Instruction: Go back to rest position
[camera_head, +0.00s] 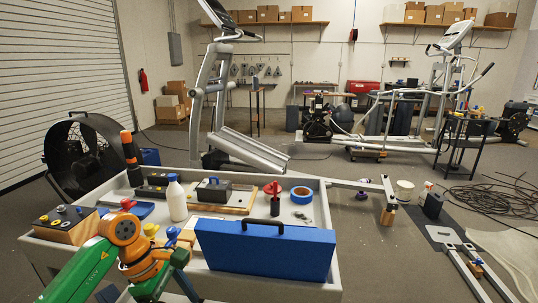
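My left arm, green and orange, comes in at the lower left. It bends at an orange joint and runs down past the bottom edge in front of the grey cart (305,182). Its gripper fingers are not visible. My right arm and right gripper do not show. A blue case (265,252) with a black handle stands upright at the cart's near edge, close to the right of my arm. I cannot see whether either gripper holds anything.
The cart carries a white bottle (176,199), blue tape roll (301,195), dark toolbox (214,190) and a wooden block with knobs (66,222). A black fan (84,155) stands behind left. Cables (495,197) lie on the right floor.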

